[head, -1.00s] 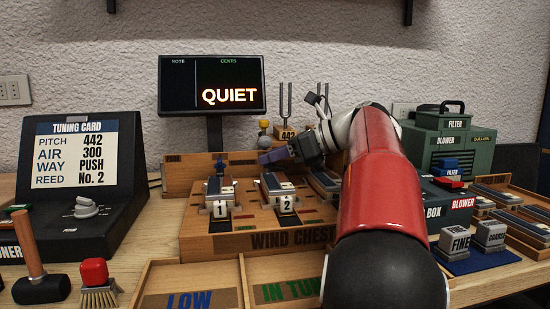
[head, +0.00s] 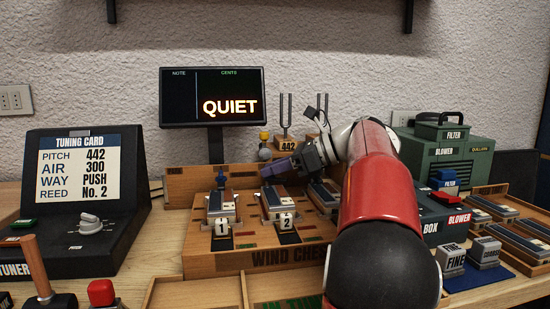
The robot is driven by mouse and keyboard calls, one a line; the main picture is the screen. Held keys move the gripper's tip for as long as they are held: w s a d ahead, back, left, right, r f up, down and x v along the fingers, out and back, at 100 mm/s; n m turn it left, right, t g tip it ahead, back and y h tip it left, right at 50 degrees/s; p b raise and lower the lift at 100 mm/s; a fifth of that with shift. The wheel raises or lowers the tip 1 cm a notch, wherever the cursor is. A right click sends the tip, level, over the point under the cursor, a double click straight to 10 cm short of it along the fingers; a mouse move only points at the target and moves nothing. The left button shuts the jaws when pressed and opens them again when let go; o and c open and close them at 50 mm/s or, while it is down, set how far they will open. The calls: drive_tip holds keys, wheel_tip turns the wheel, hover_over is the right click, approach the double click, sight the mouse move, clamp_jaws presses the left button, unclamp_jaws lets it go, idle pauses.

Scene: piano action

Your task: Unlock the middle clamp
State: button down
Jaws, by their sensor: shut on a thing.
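The wind chest (head: 215,264) stands on the table with reed blocks in a row, the left one marked 1 (head: 222,208) and the middle one marked 2 (head: 277,203). A third block (head: 325,196) is partly behind my arm.
My red arm covers the chest's right side. The screen (head: 214,97) reads QUIET. Tuning forks (head: 284,120) stand close behind my gripper. The tuner (head: 85,245) is at left, the green blower (head: 447,155) and the blower box (head: 443,208) at right.

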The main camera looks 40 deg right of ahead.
drive_tip(key=c, duration=1.4)
unclamp_jaws()
drive_tip(key=shift+c, duration=0.2)
drive_tip(key=shift+p+v, duration=0.65)
drive_tip(key=shift+v, duration=3.25)
drive_tip(key=shift+d, duration=0.1)
